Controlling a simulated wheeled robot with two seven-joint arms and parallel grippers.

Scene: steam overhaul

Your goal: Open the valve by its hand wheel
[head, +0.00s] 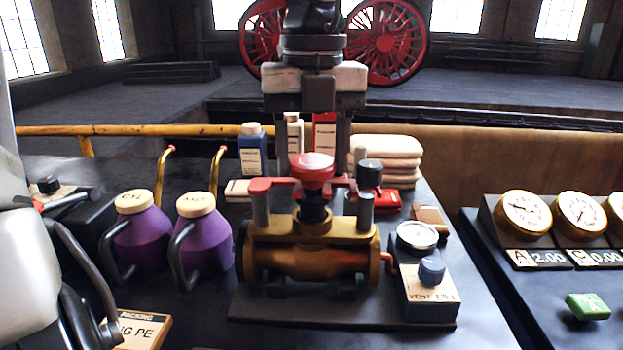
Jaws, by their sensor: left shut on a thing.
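The valve (312,260) is a brass body on a dark base plate in the middle of the head view. Its red hand wheel (312,167) sits on top, with a raised hub and arms reaching left and right above grey posts. My left gripper (321,152) points down from above, with a pale worn palm and dark fingers. It is shut at the wheel, its fingers reaching down behind the hub. The hub hides the fingertips, so the exact contact cannot be seen. My right gripper is not in view.
Two purple oil cans (140,238) (205,236) stand close left of the valve. A vent box (430,300) with a blue knob is at its right. Bottles (253,150) and folded cloths (388,160) stand behind. A gauge panel (546,250) is farther right.

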